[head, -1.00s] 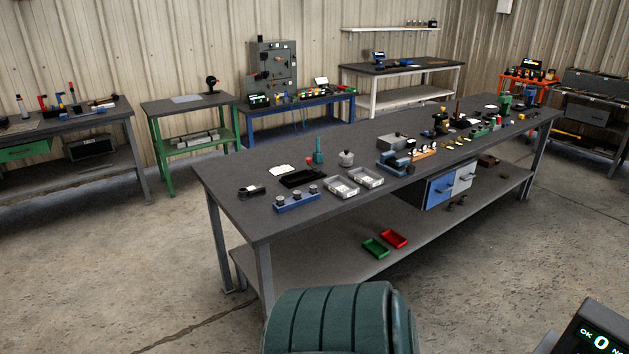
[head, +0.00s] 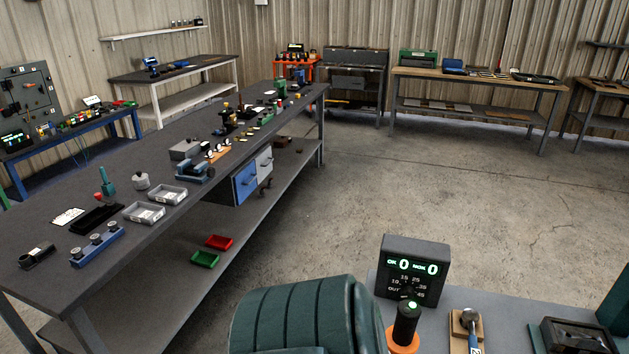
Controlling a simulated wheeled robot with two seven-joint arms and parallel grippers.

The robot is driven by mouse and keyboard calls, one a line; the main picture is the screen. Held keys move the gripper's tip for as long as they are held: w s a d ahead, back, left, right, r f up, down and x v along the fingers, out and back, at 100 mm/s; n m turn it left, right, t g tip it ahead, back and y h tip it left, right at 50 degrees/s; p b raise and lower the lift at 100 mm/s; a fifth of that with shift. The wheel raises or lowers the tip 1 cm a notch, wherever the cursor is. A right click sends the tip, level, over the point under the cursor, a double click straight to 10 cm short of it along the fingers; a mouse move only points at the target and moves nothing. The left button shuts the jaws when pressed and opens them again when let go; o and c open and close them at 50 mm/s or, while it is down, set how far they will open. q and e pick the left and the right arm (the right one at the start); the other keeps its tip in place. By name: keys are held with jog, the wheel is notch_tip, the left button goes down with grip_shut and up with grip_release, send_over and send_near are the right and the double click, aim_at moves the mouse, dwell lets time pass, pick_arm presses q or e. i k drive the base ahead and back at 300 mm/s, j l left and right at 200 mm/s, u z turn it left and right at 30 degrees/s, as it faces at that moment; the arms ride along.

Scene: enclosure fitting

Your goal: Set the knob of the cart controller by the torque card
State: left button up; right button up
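The controller (head: 414,262) is a dark box on the grey cart top at the lower right of the head view. Its face has a green-lit display with OK 0 and NOK 0. Below that are small white numbers in an arc, like a dial scale. The knob's setting is too small to read, and a black upright tool (head: 405,322) with a green light stands in front of the lower face. A white card (head: 68,217) lies at the near left of the long bench; its print is unreadable, so I cannot tell if it is the torque card. Neither gripper shows.
The cart top (head: 459,296) also carries a wooden block (head: 467,331) with a metal tool and a dark box (head: 577,336). The long bench (head: 60,188) at the left holds trays, fixtures and small parts. Open concrete floor (head: 420,185) lies beyond the cart.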

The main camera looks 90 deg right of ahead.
aim_at(407, 292)
jog(key=l+z, duration=0.1)
jog(key=z, duration=3.25)
jog(key=k+l+u, duration=0.2)
jog(key=l, duration=0.4)
jog(key=k+l+u, duration=0.25)
jog(key=l, duration=0.35)
jog(key=k+l+u, duration=0.2)
jog(key=l, duration=0.3)
jog(key=k+l+u, duration=0.25)
jog(key=l, duration=0.25)
jog(key=k+l+u, duration=0.2)
jog(key=k+l, duration=0.2)
